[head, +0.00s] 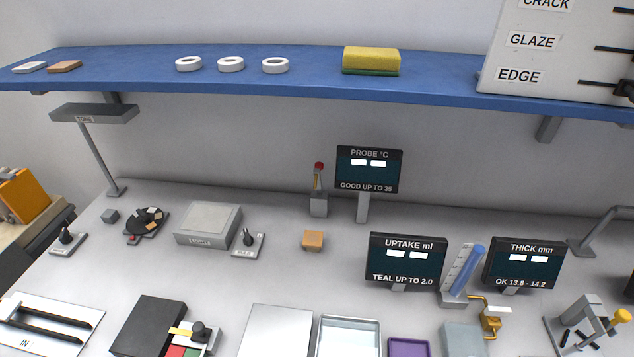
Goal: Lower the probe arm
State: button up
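The probe stand is a small grey block (319,206) at the back of the bench. A thin probe arm (317,180) stands raised and nearly upright on it, with a red knob (318,166) at its top. The probe display (369,170) stands just right of it and reads "PROBE °C" and "GOOD UP TO 35", with two dashes. A small orange-tan block (313,240) lies on the bench in front of the probe stand. My gripper is not in view.
A blue shelf (300,88) runs above the bench, with white rings and a yellow sponge (371,60). The uptake display (405,259) and blue-tubed gauge (464,272) stand in front and right. A grey light box (208,224) is left.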

aim_at(318, 165)
jog(key=i+j, duration=0.1)
jog(key=j, duration=0.4)
jog(key=i+j, duration=0.1)
jog(key=j, duration=0.9)
jog(key=i+j+u, duration=0.1)
jog(key=j, duration=0.4)
jog(key=i+j, duration=0.15)
jog(key=j, duration=0.35)
